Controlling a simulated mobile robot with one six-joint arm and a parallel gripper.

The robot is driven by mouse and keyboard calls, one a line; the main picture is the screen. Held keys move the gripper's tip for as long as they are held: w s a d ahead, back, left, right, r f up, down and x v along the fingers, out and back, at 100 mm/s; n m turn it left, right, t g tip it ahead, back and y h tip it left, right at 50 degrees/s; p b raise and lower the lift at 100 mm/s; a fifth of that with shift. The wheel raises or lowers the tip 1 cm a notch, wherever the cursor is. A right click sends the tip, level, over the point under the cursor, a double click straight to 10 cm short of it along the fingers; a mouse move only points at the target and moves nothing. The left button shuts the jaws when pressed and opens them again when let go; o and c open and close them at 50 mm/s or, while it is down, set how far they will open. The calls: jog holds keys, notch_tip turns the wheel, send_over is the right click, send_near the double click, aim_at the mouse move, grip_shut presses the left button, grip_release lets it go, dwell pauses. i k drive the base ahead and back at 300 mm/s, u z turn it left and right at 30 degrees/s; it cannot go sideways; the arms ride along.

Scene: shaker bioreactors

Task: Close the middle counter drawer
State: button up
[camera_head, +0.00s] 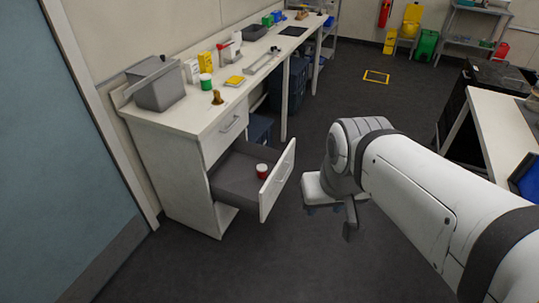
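The middle counter drawer (268,197) is pulled well out of the white cabinet under the counter. Its white front panel carries a bar handle (284,173) on the outer face. A small red container with a pale lid (262,171) stands inside on the drawer's grey floor. My gripper (335,223) hangs over the floor to the right of the drawer front, apart from it in the picture. One dark finger shows pointing down; the other is not clear, so I cannot tell its opening. Nothing visible is held.
The drawer above (225,130) is shut. The counter (205,112) holds a grey box (158,88), bottles and small items. A table (497,125) stands at the right. A blue-grey door (50,150) is at the left. Dark floor (180,265) is clear in front.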

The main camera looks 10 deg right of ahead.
aim_at(234, 181)
jog(key=u, duration=0.05)
jog(key=i, duration=1)
jog(key=z, duration=0.05)
